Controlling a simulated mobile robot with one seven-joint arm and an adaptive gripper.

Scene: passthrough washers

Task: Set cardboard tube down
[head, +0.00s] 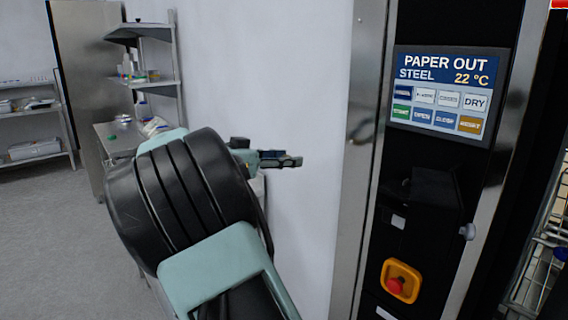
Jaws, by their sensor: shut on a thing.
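My gripper (280,160) is small and dark in the middle of the head view, past the end of my raised arm. It points to the right, in front of the white wall. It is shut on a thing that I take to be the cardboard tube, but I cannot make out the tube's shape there. No cardboard tube shows clearly anywhere else in the view.
A black and steel washer (425,195) with a screen reading PAPER OUT (440,62) and a red emergency button (395,285) stands at right. A wire rack (540,265) is at the right edge. Shelves (150,84) and a cluttered table (112,148) stand behind my arm. Floor at left is clear.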

